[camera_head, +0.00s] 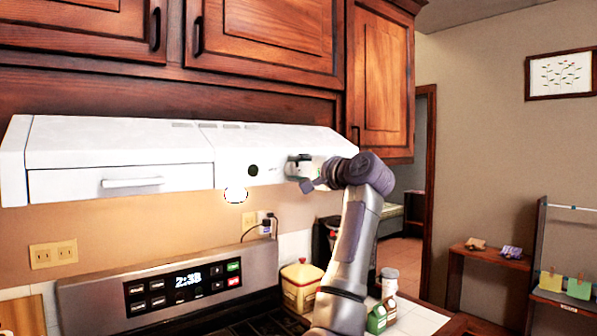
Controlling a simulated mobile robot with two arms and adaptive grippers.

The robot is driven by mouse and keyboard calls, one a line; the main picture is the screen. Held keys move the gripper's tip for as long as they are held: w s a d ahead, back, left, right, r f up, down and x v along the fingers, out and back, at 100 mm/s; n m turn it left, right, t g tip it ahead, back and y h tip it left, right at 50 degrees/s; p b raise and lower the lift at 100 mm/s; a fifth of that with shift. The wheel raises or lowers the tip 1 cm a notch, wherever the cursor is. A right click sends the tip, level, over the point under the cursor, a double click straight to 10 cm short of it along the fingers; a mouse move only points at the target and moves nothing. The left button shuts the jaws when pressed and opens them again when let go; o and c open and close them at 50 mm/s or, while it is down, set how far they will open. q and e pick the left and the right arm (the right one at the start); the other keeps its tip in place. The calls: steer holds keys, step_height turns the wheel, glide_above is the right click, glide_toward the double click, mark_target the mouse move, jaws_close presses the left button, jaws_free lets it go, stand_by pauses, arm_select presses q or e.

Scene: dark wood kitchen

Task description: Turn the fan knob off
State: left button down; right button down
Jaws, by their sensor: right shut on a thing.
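The white range hood (110,148) hangs under the dark wood cabinets. A round black knob (253,170) shows uncovered on its front panel. My right gripper (293,168) is at the panel just right of that knob, reaching in from the right. It is shut on the fan knob, which the fingers hide. The angle the fan knob is turned to cannot be seen. My left gripper is not in view.
A lit lamp (235,195) shows under the hood. The stove's control panel (180,285) stands below. A yellow-and-red canister (301,284) and small bottles (377,318) stand on the counter near my right arm. Cabinets close off the space above.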

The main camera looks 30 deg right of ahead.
steer(key=shift+f, duration=0.1)
steer(key=c, duration=0.8)
jaws_free()
steer(key=shift+o, duration=0.2)
steer(key=s, duration=1.2)
steer(key=shift+d, duration=0.45)
